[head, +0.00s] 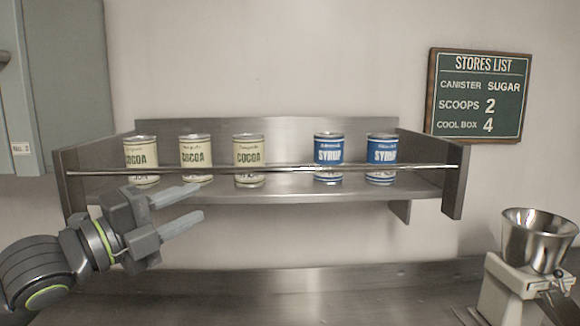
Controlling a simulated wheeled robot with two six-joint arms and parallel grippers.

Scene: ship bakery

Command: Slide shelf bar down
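The shelf bar (290,170) is a thin metal rod across the front of the wall shelf (330,192). It spans from the left side panel to the right one and passes in front of the cans at about their lower half. My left gripper (190,208) is in front of the shelf's left part, just below the bar in the picture. Its two grey fingers point right and are apart with nothing between them. I cannot tell whether it touches the shelf. My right gripper is not in view.
On the shelf stand cocoa cans (249,153) at the left and middle, and two blue syrup cans (328,152) at the right. A steel counter (330,282) lies below. A scale with a metal bowl (538,240) stands at the right. A stores list board (478,95) hangs on the wall.

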